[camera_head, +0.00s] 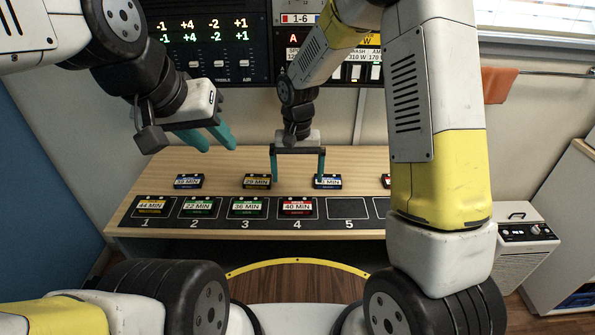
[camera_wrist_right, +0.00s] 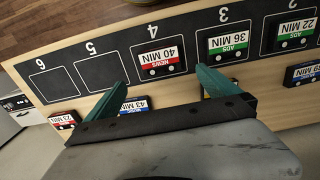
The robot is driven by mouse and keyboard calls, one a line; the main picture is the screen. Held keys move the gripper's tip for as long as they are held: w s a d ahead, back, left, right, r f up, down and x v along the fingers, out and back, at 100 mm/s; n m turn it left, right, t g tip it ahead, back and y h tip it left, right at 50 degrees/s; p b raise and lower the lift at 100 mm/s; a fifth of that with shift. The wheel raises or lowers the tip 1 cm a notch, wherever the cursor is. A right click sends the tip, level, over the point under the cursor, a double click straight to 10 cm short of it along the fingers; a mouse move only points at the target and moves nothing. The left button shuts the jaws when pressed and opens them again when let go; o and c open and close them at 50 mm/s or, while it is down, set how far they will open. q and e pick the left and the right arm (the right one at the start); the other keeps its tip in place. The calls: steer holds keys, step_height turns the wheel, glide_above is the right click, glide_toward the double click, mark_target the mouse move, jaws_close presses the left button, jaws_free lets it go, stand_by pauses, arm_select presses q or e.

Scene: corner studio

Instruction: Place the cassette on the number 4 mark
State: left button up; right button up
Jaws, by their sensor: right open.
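A red-labelled cassette reading 40 MIN (camera_head: 297,207) lies flat on the number 4 mark; it also shows in the right wrist view (camera_wrist_right: 159,56). My right gripper (camera_head: 298,180) is open and empty above the board, just behind that cassette. Its two teal fingers are apart from each other, and in the right wrist view the gripper (camera_wrist_right: 160,85) has the 40 MIN cassette beyond its fingertips. My left gripper (camera_head: 218,140) hangs above the table's back left, with its fingers apart and nothing between them.
Marks 1 to 3 hold a yellow cassette (camera_head: 151,207) and two green ones (camera_head: 199,207) (camera_head: 247,207). Mark 5 (camera_head: 347,208) is empty. Behind stand a blue cassette (camera_head: 188,181), a yellow one (camera_head: 257,181), another blue one (camera_head: 329,182) and a red one (camera_wrist_right: 64,121).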

steer(key=s+d+r+t+y, duration=0.1)
steer(key=s+d+r, duration=0.25)
steer(key=r, duration=0.35)
steer(key=s+d+r+t, duration=0.15)
steer(key=d+r, duration=0.25)
steer(key=r, duration=0.4)
steer(key=s+d+r+t, duration=0.2)
steer(key=s+d+r, duration=0.1)
steer(key=s, duration=0.4)
steer(key=s+d+r+t+y, duration=0.1)
steer(key=s+d+r, duration=0.2)
steer(key=s+r, duration=0.2)
steer(key=s, duration=0.2)
steer(key=shift+s+d+n+t, duration=0.3)
steer(key=shift+s+d+t, duration=0.05)
